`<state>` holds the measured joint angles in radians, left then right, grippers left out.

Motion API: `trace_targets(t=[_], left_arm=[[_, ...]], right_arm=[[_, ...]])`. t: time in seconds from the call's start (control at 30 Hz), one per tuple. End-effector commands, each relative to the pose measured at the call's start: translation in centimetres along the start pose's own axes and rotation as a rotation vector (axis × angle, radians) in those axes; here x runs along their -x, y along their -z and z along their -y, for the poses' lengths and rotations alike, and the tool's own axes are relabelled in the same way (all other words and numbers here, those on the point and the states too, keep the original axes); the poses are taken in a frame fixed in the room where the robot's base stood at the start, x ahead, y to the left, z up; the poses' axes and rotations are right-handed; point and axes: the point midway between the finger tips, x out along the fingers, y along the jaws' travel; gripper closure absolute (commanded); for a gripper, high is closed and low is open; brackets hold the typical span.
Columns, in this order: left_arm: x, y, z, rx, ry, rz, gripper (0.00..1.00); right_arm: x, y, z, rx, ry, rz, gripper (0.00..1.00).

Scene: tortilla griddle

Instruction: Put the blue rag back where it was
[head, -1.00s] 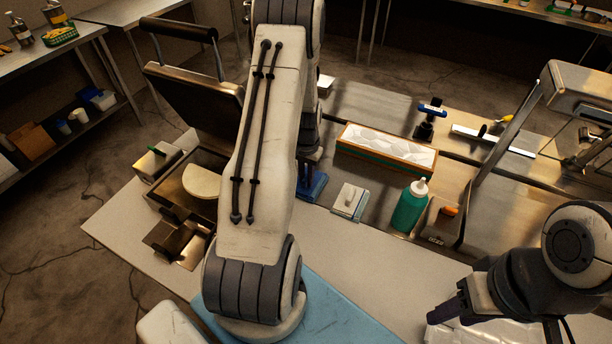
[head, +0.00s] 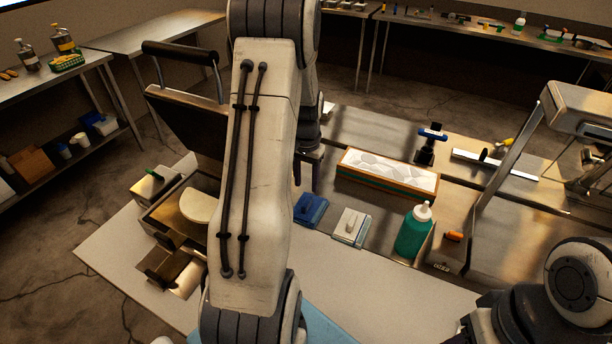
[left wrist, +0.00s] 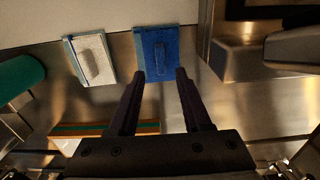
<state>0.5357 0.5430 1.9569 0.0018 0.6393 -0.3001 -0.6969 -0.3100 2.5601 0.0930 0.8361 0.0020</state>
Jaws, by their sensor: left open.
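The blue rag (head: 311,209) lies flat on the metal counter, left of a white rag (head: 351,226), with a small gap between them. In the left wrist view the blue rag (left wrist: 171,45) lies just beyond my left fingertips, and the white rag (left wrist: 90,58) is to its left. My left gripper (head: 308,182) is open and empty, above and behind the blue rag; its two fingers also show apart in the left wrist view (left wrist: 160,74). My right gripper is mostly cut off at the bottom right of the head view, so its jaws cannot be read.
A green squeeze bottle (head: 413,232) stands right of the white rag. A long box with a white top (head: 387,171) lies behind the rags. The open griddle (head: 170,212) with a pale tortilla (head: 198,206) is at left. The pale front counter (head: 390,290) is clear.

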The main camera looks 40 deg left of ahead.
Motion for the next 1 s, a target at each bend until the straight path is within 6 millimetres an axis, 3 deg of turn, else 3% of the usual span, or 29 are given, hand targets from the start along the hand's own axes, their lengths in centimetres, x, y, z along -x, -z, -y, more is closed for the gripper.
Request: trace_targets(t=[0.2, 0.43, 0.53, 0.67, 0.77, 0.8, 0.9, 1.0], left_arm=[[2.8, 0.0, 0.0, 0.0, 0.0, -0.001, 0.51], [3.6, 0.0, 0.0, -0.001, 0.0, 0.001, 0.51], [4.0, -0.1, -1.5, -0.026, -0.001, -0.001, 0.51], [5.9, -1.1, -7.9, -0.137, -0.008, -0.013, 0.51], [7.9, -4.0, -15.0, -0.272, -0.019, -0.023, 0.51], [8.6, -5.8, -17.7, -0.33, -0.024, -0.026, 0.51], [10.0, -11.1, -23.2, -0.473, -0.041, -0.029, 0.51], [10.9, -16.8, -26.7, -0.61, -0.057, -0.03, 0.51]], right_arm=[[-0.8, 0.0, -0.1, 0.0, 0.0, 0.0, 0.51], [-0.8, 0.0, -0.1, 0.001, 0.0, 0.0, 0.51], [-0.8, 0.0, -0.1, 0.001, 0.0, 0.0, 0.51], [-0.8, 0.0, -0.1, 0.0, 0.0, 0.0, 0.51], [-0.8, 0.0, -0.1, 0.0, 0.0, 0.0, 0.51], [-0.8, 0.0, -0.1, 0.0, 0.0, 0.0, 0.51], [-0.8, 0.0, -0.1, 0.0, 0.0, 0.0, 0.51], [-0.8, 0.0, -0.1, 0.0, 0.0, 0.0, 0.51]])
